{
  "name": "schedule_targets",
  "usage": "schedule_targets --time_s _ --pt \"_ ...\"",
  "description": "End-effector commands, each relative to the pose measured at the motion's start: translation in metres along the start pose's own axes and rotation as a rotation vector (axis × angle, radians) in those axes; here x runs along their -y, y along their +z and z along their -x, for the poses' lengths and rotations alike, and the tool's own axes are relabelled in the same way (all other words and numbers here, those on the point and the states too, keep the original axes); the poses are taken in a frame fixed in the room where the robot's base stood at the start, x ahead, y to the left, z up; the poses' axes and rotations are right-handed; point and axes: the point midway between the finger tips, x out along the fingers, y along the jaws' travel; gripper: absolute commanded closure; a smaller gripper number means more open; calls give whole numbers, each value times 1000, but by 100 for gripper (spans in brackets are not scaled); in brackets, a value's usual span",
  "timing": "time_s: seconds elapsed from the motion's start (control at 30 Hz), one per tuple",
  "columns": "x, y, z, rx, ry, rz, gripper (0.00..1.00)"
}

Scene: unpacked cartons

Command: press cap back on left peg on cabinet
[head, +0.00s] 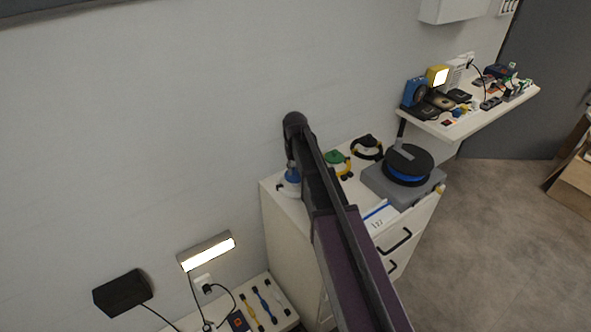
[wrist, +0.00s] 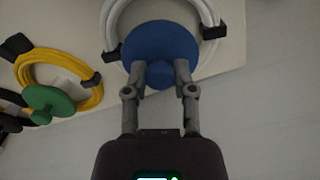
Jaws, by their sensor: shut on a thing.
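The blue cap (wrist: 160,45), a round disc with a short knob, is held by the knob in my gripper (wrist: 160,76). In the head view the blue cap (head: 292,175) shows at the left end of the cabinet top (head: 275,189), beside my arm. A white coil (wrist: 112,22) lies behind the cap in the wrist view. The disc overlaps the coil's middle and hides the left peg there. I cannot tell whether the cap touches the peg.
A green cap (head: 335,157) with a yellow coil (head: 346,167) and a black coil (head: 368,147) stand farther right on the cabinet. A grey device with a black disc (head: 408,163) is at the right end. The wall (head: 150,130) is close behind.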

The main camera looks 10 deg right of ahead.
Motion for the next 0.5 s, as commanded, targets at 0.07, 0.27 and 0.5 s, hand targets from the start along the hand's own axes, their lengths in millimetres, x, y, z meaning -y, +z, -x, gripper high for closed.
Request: schedule_targets --time_s 0.07,0.27,0.5 --pt "0 0 -2 0 0 0 95" --pt "0 0 -1 0 0 0 95" --pt "0 0 -1 0 0 0 26"
